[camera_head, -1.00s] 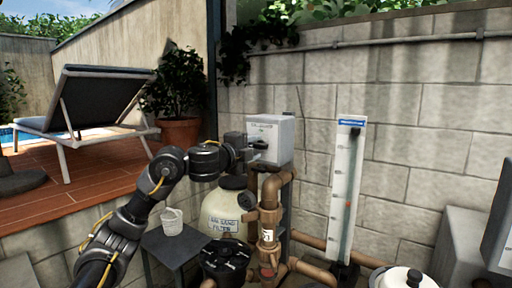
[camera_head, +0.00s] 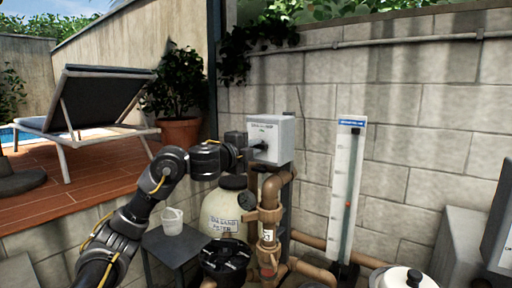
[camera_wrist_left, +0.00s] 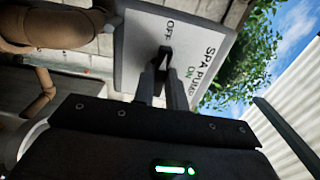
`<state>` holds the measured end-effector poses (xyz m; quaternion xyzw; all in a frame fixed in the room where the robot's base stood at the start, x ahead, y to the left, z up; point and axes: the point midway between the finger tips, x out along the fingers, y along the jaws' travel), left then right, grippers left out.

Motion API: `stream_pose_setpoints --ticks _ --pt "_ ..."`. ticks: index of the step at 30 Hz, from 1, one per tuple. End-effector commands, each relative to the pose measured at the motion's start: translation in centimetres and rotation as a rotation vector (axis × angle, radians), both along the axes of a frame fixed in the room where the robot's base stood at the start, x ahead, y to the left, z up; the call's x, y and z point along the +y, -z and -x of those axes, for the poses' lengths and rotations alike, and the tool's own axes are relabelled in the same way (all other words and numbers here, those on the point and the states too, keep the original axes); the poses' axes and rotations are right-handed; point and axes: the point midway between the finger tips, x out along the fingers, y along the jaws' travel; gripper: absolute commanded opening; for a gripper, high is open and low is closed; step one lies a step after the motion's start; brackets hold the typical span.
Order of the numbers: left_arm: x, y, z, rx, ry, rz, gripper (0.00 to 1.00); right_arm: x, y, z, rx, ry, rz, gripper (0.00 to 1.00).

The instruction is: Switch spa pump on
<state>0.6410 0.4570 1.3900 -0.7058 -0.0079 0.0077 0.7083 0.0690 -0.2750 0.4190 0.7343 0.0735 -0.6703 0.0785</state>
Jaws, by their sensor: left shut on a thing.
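The spa pump switch box (camera_head: 283,128) is a light grey box mounted in front of the block wall. In the left wrist view its face (camera_wrist_left: 140,38) shows at a slant, with the words OFF, SPA PUMP and a green ON. The black switch handle (camera_wrist_left: 164,54) stands out from the face between these marks. My left gripper (camera_head: 262,147) is at the front of the box. In the left wrist view its two fingers (camera_wrist_left: 164,78) are shut on the switch handle. Which mark the handle points to I cannot tell. My right gripper is not in view.
Brown pipes (camera_head: 268,205) and a cream sand filter (camera_head: 222,212) stand just below the box. A clear flow gauge (camera_head: 344,190) is to the right. A small table (camera_head: 178,245) with a white bucket (camera_head: 172,221) is at lower left.

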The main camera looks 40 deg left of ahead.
Motion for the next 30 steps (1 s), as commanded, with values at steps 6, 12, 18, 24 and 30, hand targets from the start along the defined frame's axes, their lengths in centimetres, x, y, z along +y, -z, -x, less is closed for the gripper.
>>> stream_pose_setpoints --ticks 6,12,18,24,30 --pt "0.0 0.3 0.0 0.007 0.0 -0.278 0.0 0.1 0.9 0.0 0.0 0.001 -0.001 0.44" --pt "0.0 0.3 0.0 0.017 0.0 -0.67 0.0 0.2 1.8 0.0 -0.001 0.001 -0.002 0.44" --pt "0.0 0.3 0.0 0.025 0.001 -1.055 0.0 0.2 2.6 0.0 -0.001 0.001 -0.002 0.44" --pt "0.0 0.3 0.0 0.034 0.002 -1.42 0.0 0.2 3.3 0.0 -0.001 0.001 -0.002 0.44" --pt "0.0 0.3 0.0 0.038 0.003 -1.608 0.0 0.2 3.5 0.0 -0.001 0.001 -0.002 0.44"
